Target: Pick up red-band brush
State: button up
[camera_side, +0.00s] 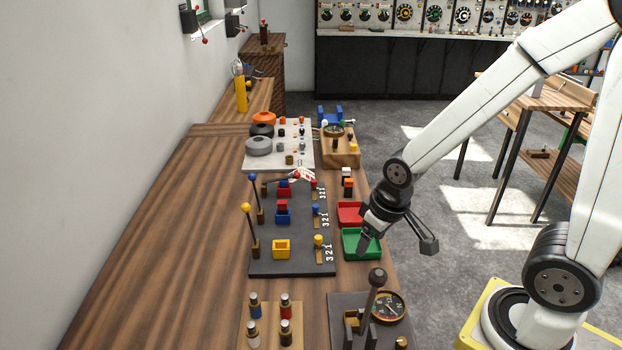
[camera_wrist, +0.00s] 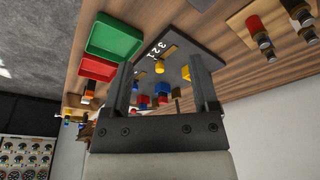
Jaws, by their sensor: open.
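The red-band brush (camera_side: 285,302) stands upright in a pale wooden block (camera_side: 270,339) near the front of the bench, beside a blue-band brush (camera_side: 255,308). A white-band one and a dark one stand in front of them. In the wrist view the red-band brush (camera_wrist: 256,26) is at the upper right, on the wooden block (camera_wrist: 235,20). My gripper (camera_side: 397,238) is open and empty, by the bench's right edge beside the green tray, behind and to the right of the brush. Its two fingers (camera_wrist: 163,85) are spread in the wrist view.
A green tray (camera_side: 347,250) and a red tray (camera_side: 346,219) lie near the bench edge. A dark board (camera_side: 265,266) with coloured blocks and upright levers is left of them. A gauge panel with a tall lever (camera_side: 375,280) stands right of the brush block. Bare bench lies left (camera_side: 160,240).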

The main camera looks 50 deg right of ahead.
jog(key=w+d+r+m+g, duration=0.1)
jog(key=w+m, duration=0.3)
jog(key=w, duration=1.2)
jog(key=m+g, duration=0.2)
jog(key=m, duration=0.3)
send_over(282, 202)
jog(key=shift+s+d+f, duration=0.1)
jog(key=shift+s+f, duration=0.05)
jog(key=shift+f, duration=0.5)
jog(key=shift+f, duration=1.3)
jog(key=shift+f, duration=2.6)
grip_shut()
